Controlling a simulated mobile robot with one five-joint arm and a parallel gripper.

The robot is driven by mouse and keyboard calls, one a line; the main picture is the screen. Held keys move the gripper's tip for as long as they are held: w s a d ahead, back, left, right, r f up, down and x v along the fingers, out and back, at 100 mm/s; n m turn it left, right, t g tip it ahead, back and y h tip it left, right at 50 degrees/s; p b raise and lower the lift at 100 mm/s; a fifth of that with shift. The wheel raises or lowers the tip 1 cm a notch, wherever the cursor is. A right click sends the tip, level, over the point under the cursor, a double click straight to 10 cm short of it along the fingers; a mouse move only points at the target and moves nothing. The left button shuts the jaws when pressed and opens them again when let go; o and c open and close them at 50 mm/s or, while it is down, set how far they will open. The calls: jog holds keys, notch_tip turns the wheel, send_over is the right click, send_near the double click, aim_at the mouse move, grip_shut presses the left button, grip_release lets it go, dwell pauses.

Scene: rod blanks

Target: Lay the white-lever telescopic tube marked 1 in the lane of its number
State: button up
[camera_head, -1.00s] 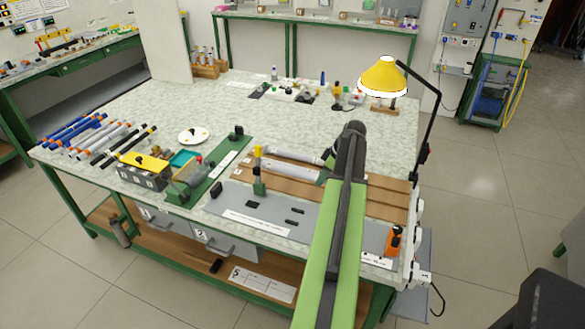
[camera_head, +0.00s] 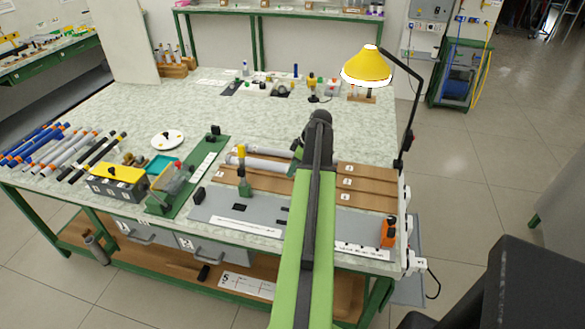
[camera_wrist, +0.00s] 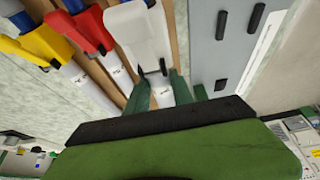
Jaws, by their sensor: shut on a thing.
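In the wrist view the white-lever tube (camera_wrist: 139,32) shows its white clamp head at the top middle. Its pale shaft runs down between the two green fingertips of my gripper (camera_wrist: 160,95), which is shut on it. The number on its label is too small to read. Brown lane board (camera_head: 375,188) with small white number labels lies on the bench, partly behind my arm. In the head view my gripper (camera_head: 298,151) is low over the board's back part, mostly hidden by my arm. Pale tubes (camera_head: 262,163) show left of it.
Beside the held tube are a red-lever tube (camera_wrist: 88,27) and a yellow-lever tube (camera_wrist: 40,45). A grey mat (camera_head: 222,204) with black pieces lies in front of the board. A green post (camera_head: 243,178), orange block (camera_head: 388,232) and yellow lamp (camera_head: 367,66) stand nearby.

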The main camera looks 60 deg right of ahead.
aim_at(289, 187)
notch_tip(289, 187, down, 6)
jog(key=b, duration=0.5)
jog(key=shift+r, duration=0.1)
jog(key=shift+f+b, duration=0.45)
jog(key=shift+f, duration=0.05)
jog(key=o, duration=1)
jog(key=shift+o, duration=0.2)
jog(key=shift+r, duration=0.1)
jog(key=p+v, duration=1.6)
jog(key=v, duration=0.1)
jog(key=shift+r, duration=0.25)
jog(key=shift+f, duration=0.15)
jog(key=shift+s, duration=0.1)
